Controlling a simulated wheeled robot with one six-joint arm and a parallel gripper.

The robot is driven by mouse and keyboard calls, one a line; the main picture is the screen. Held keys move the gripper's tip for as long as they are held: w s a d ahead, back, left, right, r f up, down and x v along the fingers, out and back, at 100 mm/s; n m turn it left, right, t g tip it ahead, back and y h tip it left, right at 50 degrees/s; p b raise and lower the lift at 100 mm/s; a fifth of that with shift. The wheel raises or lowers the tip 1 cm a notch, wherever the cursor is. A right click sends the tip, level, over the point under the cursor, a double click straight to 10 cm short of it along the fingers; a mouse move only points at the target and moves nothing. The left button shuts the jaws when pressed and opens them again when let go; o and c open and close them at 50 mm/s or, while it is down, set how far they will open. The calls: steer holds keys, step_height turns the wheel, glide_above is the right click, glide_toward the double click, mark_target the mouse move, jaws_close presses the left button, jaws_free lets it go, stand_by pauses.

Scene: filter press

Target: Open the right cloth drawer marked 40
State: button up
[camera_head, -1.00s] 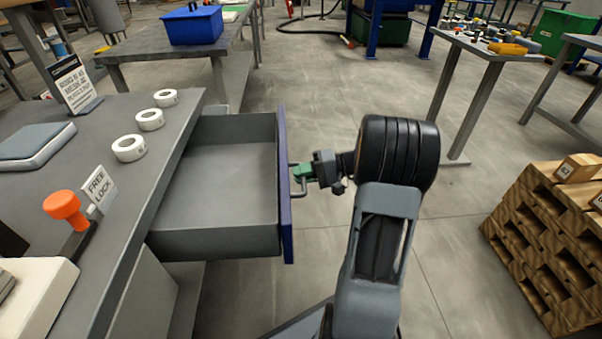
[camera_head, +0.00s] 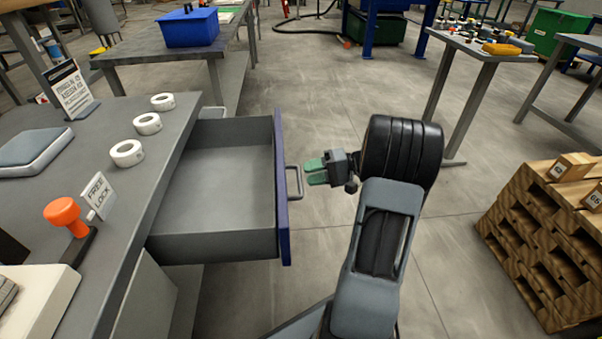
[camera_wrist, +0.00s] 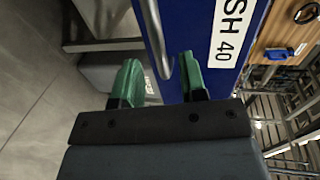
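The drawer (camera_head: 212,246) is pulled far out from the grey bench, and its grey inside looks empty. Its blue front (camera_head: 282,190) has a metal bar handle (camera_head: 295,181). In the wrist view the blue front (camera_wrist: 198,30) carries a white label (camera_wrist: 232,30) reading "SH 40", partly cut off. The wrist view also shows my gripper (camera_wrist: 160,80) open, with the handle (camera_wrist: 158,40) ahead of the fingers.
The bench top (camera_head: 150,185) holds several white rolls, a sign, a grey pad and an orange knob (camera_head: 63,212) by a "FREE LOCK" card (camera_head: 99,196). The floor around my arm is clear.

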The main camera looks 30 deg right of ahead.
steer(key=p+v, duration=0.2)
steer(key=v, duration=0.8)
steer(key=a+r+n+g+h+p, duration=0.2)
steer(key=a+r+g+h+p, duration=0.35)
steer(key=a+r+p, duration=1)
steer(key=s+a+r+n+t+h+p, duration=0.1)
steer(key=s+a+r+h+p, duration=0.3)
steer(key=r+p, duration=0.4)
steer(key=s+a+r+n+t+h+p, duration=0.1)
steer(key=s+a+r+h+p, duration=0.3)
steer(key=r+p, duration=0.5)
steer(key=shift+s+a+r+n+h, duration=0.2)
steer(key=shift+a+r+n+h, duration=0.25)
steer(key=shift+r, duration=0.4)
steer(key=shift+a+t, duration=0.2)
steer(key=shift+t, duration=0.05)
